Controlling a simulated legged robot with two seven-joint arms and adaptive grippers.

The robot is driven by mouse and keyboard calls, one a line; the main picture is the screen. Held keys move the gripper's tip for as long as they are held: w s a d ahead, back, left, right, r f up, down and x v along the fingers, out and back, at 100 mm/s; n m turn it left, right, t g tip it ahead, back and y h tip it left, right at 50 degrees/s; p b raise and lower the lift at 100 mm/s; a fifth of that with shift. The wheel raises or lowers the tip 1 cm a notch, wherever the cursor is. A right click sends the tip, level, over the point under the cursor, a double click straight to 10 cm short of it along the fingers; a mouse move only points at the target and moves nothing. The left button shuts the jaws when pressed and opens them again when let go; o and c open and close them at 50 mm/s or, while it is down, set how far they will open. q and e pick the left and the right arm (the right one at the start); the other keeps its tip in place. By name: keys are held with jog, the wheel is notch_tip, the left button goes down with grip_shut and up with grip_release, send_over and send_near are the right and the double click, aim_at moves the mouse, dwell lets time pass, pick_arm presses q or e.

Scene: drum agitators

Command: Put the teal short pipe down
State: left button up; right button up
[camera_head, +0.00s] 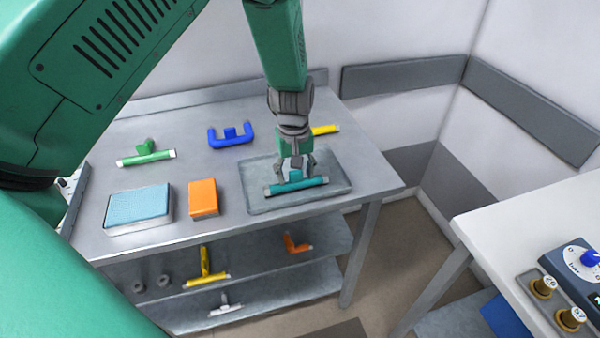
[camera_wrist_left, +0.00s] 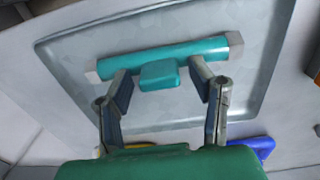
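The teal short pipe (camera_head: 298,187) has pale ends and a short stub in its middle. It appears to lie in the shallow grey metal tray (camera_head: 340,184) on the bench. In the left wrist view the pipe (camera_wrist_left: 190,51) lies across the tray (camera_wrist_left: 258,75). My left gripper (camera_head: 295,168) is right at the pipe, pointing down. In the left wrist view its fingers (camera_wrist_left: 162,82) are spread wide, with the stub between them and gaps on both sides. My right gripper is not in view.
On the metal bench are an orange box (camera_head: 203,197), a light blue sponge-like block (camera_head: 138,205), a green pipe (camera_head: 147,153), a blue pipe (camera_head: 230,137) and a yellow piece (camera_head: 325,129) behind my arm. A lower shelf holds more parts. A white table (camera_head: 530,220) stands right.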

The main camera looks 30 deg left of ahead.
pick_arm(q)
jog(key=shift+s+a+f, duration=0.1)
jog(key=shift+a, duration=0.2)
jog(key=shift+d, duration=0.2)
jog(key=r, duration=0.4)
jog(key=d+r, duration=0.1)
jog(key=r, duration=0.1)
notch_tip(320, 180, up, 6)
jog(key=shift+a+r+b, duration=0.25)
jog(key=shift+a+b, duration=0.05)
jog(key=shift+a, duration=0.15)
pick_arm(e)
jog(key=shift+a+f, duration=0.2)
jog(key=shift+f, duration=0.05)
pick_arm(q)
jog(key=shift+d, duration=0.25)
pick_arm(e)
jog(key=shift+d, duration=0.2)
